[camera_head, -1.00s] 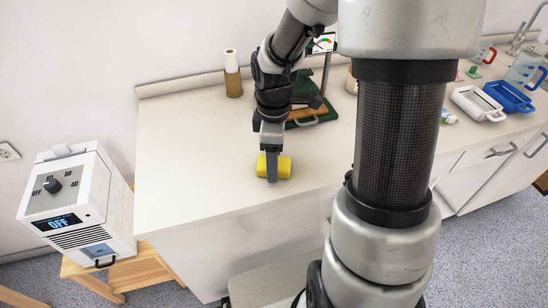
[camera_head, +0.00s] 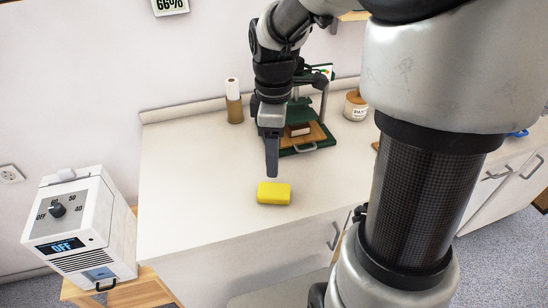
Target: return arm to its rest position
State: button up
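My gripper (camera_head: 272,160) hangs pointing down over the counter, near the middle of the view. It is seen edge-on, so I cannot tell whether its fingers are apart. A yellow block (camera_head: 274,193) lies on the counter just below and in front of the fingertips in the picture, and a strip of counter shows between them. My arm rises from the gripper to the top of the view, and my large grey and black links fill the right side.
A green stand with a wooden board (camera_head: 318,133) is behind the gripper. A white OFF-display device (camera_head: 80,225) sits on a wooden stool at left. The counter's left part is clear.

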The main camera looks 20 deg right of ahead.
dwell(0.4)
jog(key=s+a+r+m+t, duration=0.2)
jog(key=s+r+m+t, duration=0.4)
jog(key=s+r+m, duration=0.6)
notch_tip(320, 180, up, 12)
jog(key=s+m+p, duration=0.1)
jog(key=p, duration=1.1)
jog(key=shift+s+f, duration=0.2)
jog(key=shift+f, duration=0.05)
